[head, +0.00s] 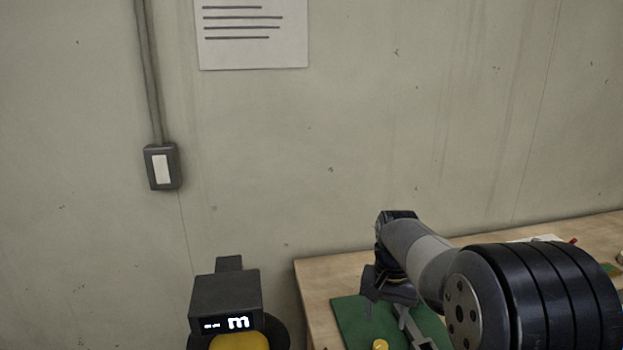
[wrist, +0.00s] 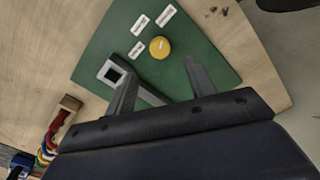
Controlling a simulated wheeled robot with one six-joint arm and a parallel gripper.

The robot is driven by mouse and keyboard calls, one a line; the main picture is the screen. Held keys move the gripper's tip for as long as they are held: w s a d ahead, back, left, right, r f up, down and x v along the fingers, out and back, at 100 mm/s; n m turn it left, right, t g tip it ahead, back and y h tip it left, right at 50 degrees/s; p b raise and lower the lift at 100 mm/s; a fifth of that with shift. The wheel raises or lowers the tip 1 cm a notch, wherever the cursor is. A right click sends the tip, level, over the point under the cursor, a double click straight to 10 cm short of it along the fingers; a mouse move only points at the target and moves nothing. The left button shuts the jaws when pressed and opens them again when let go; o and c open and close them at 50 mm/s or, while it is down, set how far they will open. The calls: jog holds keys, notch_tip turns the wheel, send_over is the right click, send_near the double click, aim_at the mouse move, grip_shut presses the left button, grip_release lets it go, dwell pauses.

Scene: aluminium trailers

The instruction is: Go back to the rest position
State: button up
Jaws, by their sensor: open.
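My gripper (head: 390,298) hangs over the wooden table in the head view. In the wrist view its two fingers (wrist: 160,72) are spread apart over a green mat (wrist: 106,48), with nothing held between them. A grey metal bar with a square hollow end (wrist: 106,74) lies on the mat, partly hidden behind the fingers. A round yellow piece (wrist: 160,47) sits on the mat beyond the fingertips. The mat (head: 349,313) and the yellow piece (head: 380,345) also show in the head view below the gripper.
The wooden table (head: 316,290) stands against a grey wall (head: 330,130). Small white labels (wrist: 166,15) lie on the mat. Several coloured items (wrist: 47,146) are at the lower left of the wrist view. A switch box (head: 162,167) is on the wall, left of the table.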

aim_at(381, 345)
notch_tip(381, 345, down, 8)
jog(key=shift+f, duration=0.1)
jog(key=shift+n, duration=0.4)
jog(key=n, duration=0.4)
jog(key=shift+n, duration=0.4)
jog(key=n, duration=0.6)
notch_tip(381, 345, up, 11)
jog(key=shift+n, duration=0.3)
jog(key=shift+f, duration=0.1)
